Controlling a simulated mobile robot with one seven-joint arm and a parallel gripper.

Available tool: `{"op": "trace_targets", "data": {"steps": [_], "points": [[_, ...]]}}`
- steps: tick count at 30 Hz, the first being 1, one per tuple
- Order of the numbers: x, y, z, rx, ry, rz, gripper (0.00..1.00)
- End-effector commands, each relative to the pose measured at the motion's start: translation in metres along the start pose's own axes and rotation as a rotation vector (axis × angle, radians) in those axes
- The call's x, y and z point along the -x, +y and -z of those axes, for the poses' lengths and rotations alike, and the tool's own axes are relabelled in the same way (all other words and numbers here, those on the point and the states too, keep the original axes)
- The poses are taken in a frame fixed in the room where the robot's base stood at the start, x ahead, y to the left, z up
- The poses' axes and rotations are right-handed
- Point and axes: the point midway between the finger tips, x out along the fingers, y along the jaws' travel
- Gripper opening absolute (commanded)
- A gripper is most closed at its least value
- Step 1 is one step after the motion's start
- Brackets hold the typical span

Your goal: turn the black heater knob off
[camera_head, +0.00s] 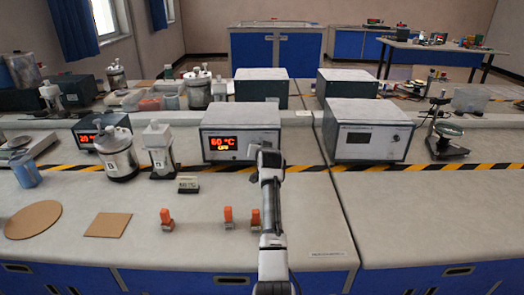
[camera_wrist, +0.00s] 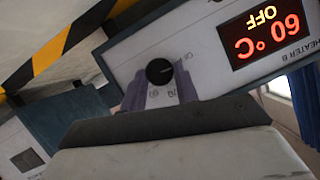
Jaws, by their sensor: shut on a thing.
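The heater (camera_head: 235,121) is a grey box on the bench. Its red display reads 60 °C with OFF in yellow below it; the display (camera_wrist: 264,32) shows upside down in the wrist view, beside a "HEATER B" label. The round black knob (camera_wrist: 159,71) with a pale pointer mark is on the same panel. My gripper (camera_head: 262,153) is at the right part of the heater's front and hides the knob in the head view. In the wrist view my gripper (camera_wrist: 160,88) has its fingers on both sides of the knob, shut on it.
A similar box (camera_head: 367,132) stands right of the heater. A metal canister (camera_head: 117,155) and a white bottle (camera_head: 158,148) stand to the left. Several orange-topped blocks (camera_head: 167,219) are on the near bench. A yellow-black stripe (camera_head: 420,168) runs along the bench.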

Motion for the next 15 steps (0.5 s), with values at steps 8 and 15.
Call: {"op": "trace_targets", "data": {"steps": [8, 15], "points": [[0.0000, -0.0012, 0.0000, 0.099, -0.001, -0.043, 0.07], [-0.0001, -0.0013, -0.0002, 0.126, -0.002, -0.054, 0.07]]}}
